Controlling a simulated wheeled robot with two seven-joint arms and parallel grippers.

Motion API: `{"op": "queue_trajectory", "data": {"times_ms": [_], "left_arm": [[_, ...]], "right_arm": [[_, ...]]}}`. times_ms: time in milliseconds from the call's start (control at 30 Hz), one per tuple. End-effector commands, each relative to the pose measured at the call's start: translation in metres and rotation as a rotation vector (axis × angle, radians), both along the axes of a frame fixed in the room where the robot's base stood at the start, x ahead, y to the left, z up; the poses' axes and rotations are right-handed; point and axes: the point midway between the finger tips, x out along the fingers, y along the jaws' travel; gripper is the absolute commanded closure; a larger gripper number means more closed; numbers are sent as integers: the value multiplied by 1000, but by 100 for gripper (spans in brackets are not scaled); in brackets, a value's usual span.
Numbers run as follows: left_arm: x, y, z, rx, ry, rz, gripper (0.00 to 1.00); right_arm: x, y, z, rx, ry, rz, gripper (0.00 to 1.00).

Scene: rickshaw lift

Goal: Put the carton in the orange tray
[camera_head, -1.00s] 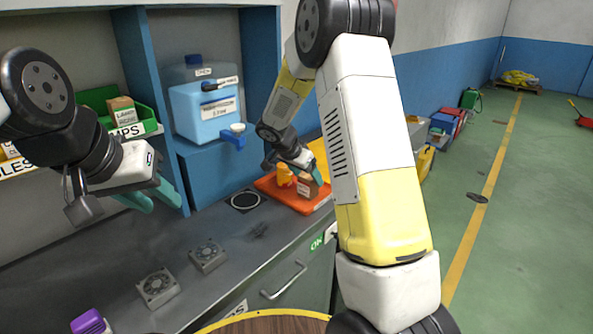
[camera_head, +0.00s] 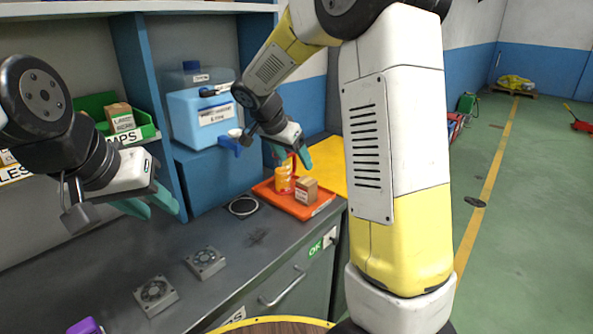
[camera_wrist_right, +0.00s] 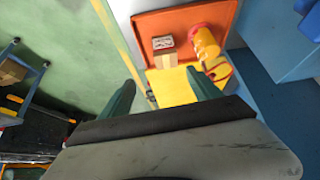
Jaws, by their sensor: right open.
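A small brown carton (camera_head: 306,191) with a white label sits on the orange tray (camera_head: 318,211) on the workbench. The carton also shows in the right wrist view (camera_wrist_right: 164,50), inside the orange tray (camera_wrist_right: 150,20). A yellow-orange container (camera_head: 284,180) stands beside it on the tray. My right gripper (camera_head: 293,158) is open and empty, above and behind the tray, apart from the carton. My left gripper (camera_head: 152,205) is at the left, over the bench by the shelf, with its teal fingers apart and nothing between them.
A green bin (camera_head: 145,124) with another carton (camera_head: 120,117) is on the shelf at left. Two fans (camera_head: 156,294) and a purple-topped item (camera_head: 86,327) lie toward the front. A yellow surface (camera_head: 330,165) lies beyond the tray.

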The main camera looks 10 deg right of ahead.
Motion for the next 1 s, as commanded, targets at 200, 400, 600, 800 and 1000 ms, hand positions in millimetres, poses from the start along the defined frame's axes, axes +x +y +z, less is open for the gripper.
{"op": "queue_trajectory", "data": {"times_ms": [200,400,600,800,1000], "left_arm": [[0,0,0,0,0,0,64],[0,0,0,0,0,0,64],[0,0,0,0,0,0,64],[0,0,0,0,0,0,64],[0,0,0,0,0,0,64]], "right_arm": [[-72,-21,37,104,74,196,28],[-146,-27,61,182,83,445,28],[-213,-21,72,206,20,700,28],[-257,-10,74,179,-57,889,28],[-271,-5,73,158,-89,962,28]]}}
